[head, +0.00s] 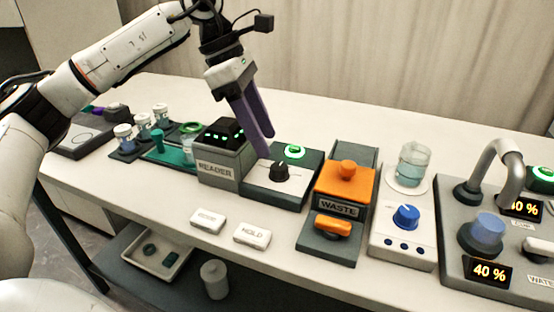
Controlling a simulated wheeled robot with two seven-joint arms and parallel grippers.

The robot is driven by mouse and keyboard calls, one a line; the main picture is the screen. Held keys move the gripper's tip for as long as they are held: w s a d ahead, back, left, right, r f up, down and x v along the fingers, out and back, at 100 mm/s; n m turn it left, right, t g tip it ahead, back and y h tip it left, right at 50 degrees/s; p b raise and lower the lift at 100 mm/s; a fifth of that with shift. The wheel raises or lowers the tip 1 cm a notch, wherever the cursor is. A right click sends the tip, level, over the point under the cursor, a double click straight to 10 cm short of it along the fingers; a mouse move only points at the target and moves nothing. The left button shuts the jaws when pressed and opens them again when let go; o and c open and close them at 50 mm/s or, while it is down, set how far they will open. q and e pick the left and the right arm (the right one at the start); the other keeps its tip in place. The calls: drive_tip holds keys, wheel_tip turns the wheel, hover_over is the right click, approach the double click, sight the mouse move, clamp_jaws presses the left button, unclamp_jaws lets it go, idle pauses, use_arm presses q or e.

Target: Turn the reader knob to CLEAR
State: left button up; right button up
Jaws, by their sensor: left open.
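The reader (222,155) is a grey box with a READER label and a dark top with green lights, left of centre on the table. The black reader knob (280,172) stands on a pale panel to its right, with a green-lit round button (294,152) behind it. The marks around the knob are too small to read. My left gripper (265,145) points down with its purple fingers just above and behind the knob, apart from it. It is open and holds nothing. My right gripper is not in view.
An orange-topped WASTE box (347,185) stands right of the knob panel, then a blue-knob unit (405,217) and a grey tap station (490,225). Two white labelled blocks, one reading HOLD (252,235), lie in front. Several jars (143,126) stand left of the reader.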

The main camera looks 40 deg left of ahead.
sight(278, 166)
use_arm(q)
drive_tip(key=x, duration=0.6)
drive_tip(key=shift+w+d+f, duration=0.1)
drive_tip(key=shift+d+f, duration=0.05)
drive_tip(key=shift+f, duration=0.05)
drive_tip(key=shift+c, duration=0.2)
drive_tip(key=c, duration=1)
